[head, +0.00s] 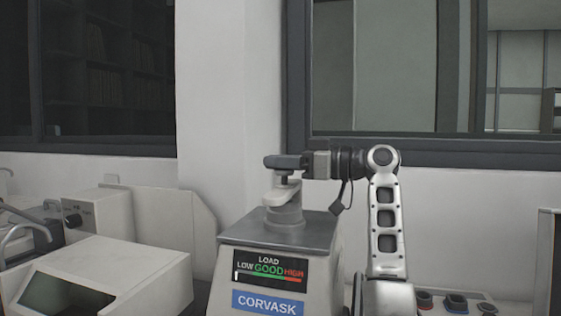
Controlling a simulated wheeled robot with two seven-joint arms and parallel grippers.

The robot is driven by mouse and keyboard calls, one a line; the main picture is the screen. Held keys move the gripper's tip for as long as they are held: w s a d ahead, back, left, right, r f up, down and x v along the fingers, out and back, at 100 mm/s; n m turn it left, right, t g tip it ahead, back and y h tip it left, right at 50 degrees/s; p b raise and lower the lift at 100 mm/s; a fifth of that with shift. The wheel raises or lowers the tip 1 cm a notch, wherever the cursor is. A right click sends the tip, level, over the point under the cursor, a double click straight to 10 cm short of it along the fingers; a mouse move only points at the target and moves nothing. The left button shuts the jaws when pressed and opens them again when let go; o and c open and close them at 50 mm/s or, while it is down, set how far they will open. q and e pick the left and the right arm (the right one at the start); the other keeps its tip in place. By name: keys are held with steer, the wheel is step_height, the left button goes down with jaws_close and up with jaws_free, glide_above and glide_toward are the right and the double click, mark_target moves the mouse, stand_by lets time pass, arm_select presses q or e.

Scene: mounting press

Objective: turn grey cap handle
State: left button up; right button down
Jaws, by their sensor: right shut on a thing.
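The press (316,237) stands at the lower centre, with a CORVASK label and a LOAD display marked LOW, GOOD and HIGH on its front. The grey cap (285,215) sits on its flat top. A pale cap handle (278,197) lies across the cap, with a short upright grip at its right part. My right gripper (284,163) reaches in from the right above the cap, its dark fingers shut on the handle's upright grip. The fingers hide the top of that grip. My left gripper is out of view.
A pale machine with a dark window (120,268) stands at the lower left, with a box with a knob (92,211) behind it. A low unit with several dark buttons (455,302) is at the lower right. A wall and windows are behind the press.

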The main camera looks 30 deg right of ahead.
steer(key=shift+f, duration=0.1)
stand_by(0.4)
steer(key=c, duration=1.5)
jaws_free()
